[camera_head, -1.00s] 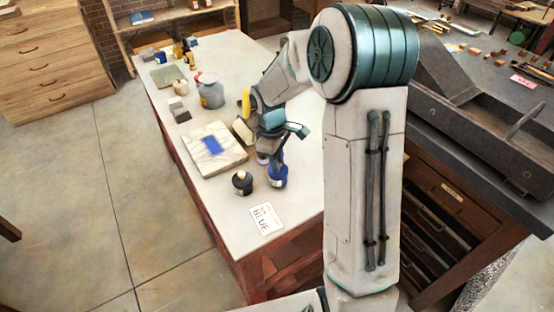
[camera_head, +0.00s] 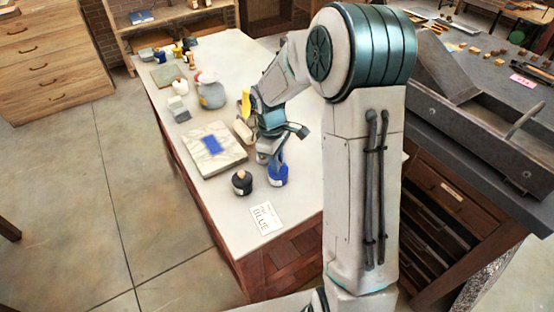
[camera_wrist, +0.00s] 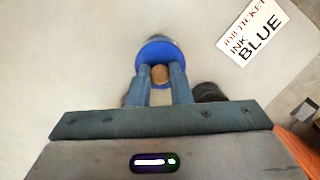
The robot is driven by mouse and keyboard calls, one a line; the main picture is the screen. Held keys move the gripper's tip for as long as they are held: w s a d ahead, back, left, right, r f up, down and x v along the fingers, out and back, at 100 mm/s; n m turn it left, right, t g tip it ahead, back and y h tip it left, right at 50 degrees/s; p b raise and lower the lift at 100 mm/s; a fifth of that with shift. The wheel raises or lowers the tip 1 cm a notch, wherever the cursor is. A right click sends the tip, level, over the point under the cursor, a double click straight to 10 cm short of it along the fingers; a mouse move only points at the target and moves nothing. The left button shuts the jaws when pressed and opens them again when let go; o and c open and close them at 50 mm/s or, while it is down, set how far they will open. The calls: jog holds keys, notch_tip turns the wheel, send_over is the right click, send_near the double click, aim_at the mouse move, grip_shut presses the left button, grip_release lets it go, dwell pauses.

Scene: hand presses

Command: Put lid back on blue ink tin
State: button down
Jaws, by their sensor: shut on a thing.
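The blue ink tin (camera_head: 278,178) stands near the front of the pale table, to the right of a dark tin. My gripper (camera_head: 274,163) points down directly above the blue tin. In the wrist view, my gripper (camera_wrist: 160,76) is shut on the brown knob (camera_wrist: 160,73) of a round blue lid (camera_wrist: 153,51). The lid lies over the tin's place and hides the tin's mouth. I cannot tell whether the lid touches the rim or sits flat.
The dark tin (camera_head: 241,184) with a tan knob stands close to the left, partly hidden in the wrist view (camera_wrist: 208,91). A job ticket reading INK BLUE (camera_wrist: 254,31) lies nearby. A pale slab with a blue patch (camera_head: 226,161) lies behind.

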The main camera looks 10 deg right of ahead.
jog(key=shift+f, duration=0.1)
dwell(0.8)
jog(key=c, duration=0.8)
grip_release()
jog(key=shift+o, duration=0.2)
jog(key=shift+r+p, duration=2.85)
jog(key=shift+r, duration=0.7)
grip_shut()
